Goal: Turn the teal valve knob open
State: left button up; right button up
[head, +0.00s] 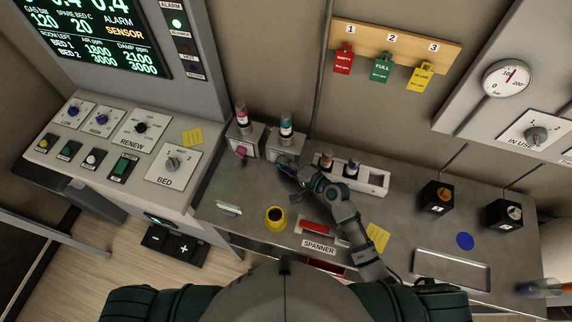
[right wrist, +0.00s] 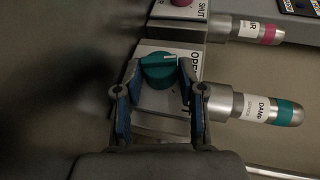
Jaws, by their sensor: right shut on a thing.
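The teal valve knob (right wrist: 158,71) sits on a pale plate in the right wrist view. Its white line lies nearly level in that picture, and the word OPEN is printed to its right. My right gripper (right wrist: 160,85) has one finger on each side of the knob and is shut on it. In the head view my right gripper (head: 284,165) reaches the block below the teal-banded cylinder (head: 286,126) and hides most of the knob. That cylinder also lies at the right in the wrist view (right wrist: 286,112). My left gripper is not in view.
A pink knob (head: 241,151) on a similar block is close on the left, below a pink-banded cylinder (head: 241,117). A rack (head: 376,180) with two small bottles stands right of my gripper. A yellow-rimmed round part (head: 276,217) and SPANNER label (head: 318,246) are nearer me.

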jog(key=shift+r+p, duration=0.1)
jog(key=shift+p, duration=0.35)
jog(key=h+p, duration=0.1)
jog(key=p, duration=0.2)
jog(key=g+h+p, duration=0.1)
jog(key=p, duration=0.2)
jog(key=shift+a+r+n+p, duration=0.15)
jog(key=shift+r+n+p, duration=0.15)
jog(key=shift+r+n, duration=0.1)
jog(key=shift+a+h, duration=0.1)
jog(key=shift+h, duration=0.2)
jog(key=shift+a+f+n+g+h+p, duration=0.15)
jog(key=shift+n+g+h+p, duration=0.2)
jog(key=shift+g+h, duration=0.6)
jog(key=shift+h, duration=0.35)
jog(key=o, duration=1)
jog(key=shift+f, duration=0.1)
jog(key=shift+o, duration=0.6)
jog(key=shift+w+a, duration=0.1)
jog(key=shift+w, duration=0.05)
jog(key=shift+r, duration=0.3)
jog(key=v, duration=1.1)
jog(key=shift+s+d, duration=0.3)
